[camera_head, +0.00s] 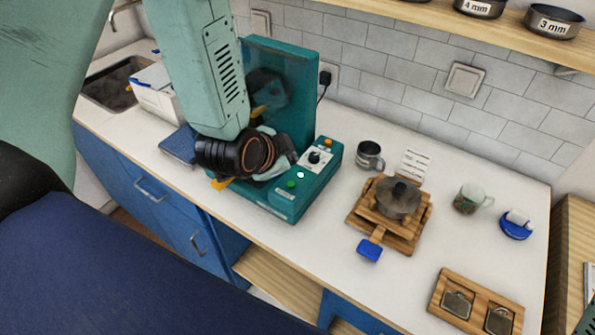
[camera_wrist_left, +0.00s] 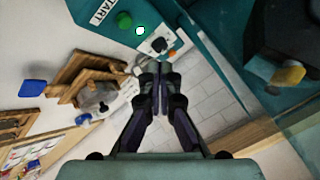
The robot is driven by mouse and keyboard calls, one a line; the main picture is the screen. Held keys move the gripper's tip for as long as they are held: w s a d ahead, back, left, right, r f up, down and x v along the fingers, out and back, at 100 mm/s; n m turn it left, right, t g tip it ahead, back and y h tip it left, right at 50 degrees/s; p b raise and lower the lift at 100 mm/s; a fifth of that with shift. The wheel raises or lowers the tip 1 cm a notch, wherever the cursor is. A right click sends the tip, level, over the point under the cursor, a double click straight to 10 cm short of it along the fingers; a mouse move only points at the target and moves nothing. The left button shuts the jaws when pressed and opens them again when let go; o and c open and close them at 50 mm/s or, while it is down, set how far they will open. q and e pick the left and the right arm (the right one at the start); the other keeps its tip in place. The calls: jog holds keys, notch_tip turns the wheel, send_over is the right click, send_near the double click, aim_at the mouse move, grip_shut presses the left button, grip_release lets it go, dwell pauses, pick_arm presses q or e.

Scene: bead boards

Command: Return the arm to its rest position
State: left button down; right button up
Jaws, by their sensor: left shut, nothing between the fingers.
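My left arm comes in from the upper left in the head view, and its wrist hangs over the teal machine (camera_head: 288,205). Its gripper is mostly hidden behind the black wrist joint in that view. In the left wrist view my left gripper (camera_wrist_left: 161,68) is shut with its fingers together and nothing between them. The fingertips appear in front of the machine's white control panel with its black knob (camera_wrist_left: 159,45); whether they touch it I cannot tell. The green button shows in both views (camera_head: 291,184) (camera_wrist_left: 124,20). My right gripper is not in view.
A shelf with bowls (camera_head: 554,22) hangs above. The counter's front middle is clear.

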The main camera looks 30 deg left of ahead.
pick_arm(q)
jog(key=s+f+n+g, duration=0.3)
jog(key=s+f, duration=0.3)
jog(key=s, duration=0.4)
jog(key=s+f+n+g, duration=0.35)
jog(key=s+f, duration=0.25)
jog(key=s, duration=0.4)
jog(key=s+f+n+g, duration=0.35)
jog(key=s+f, duration=0.35)
jog(key=s, duration=0.3)
notch_tip(320, 180, down, 19)
jog(key=b, duration=1.9)
jog(key=shift+w+d+t, duration=0.4)
jog(key=shift+r, duration=0.2)
dwell(1.7)
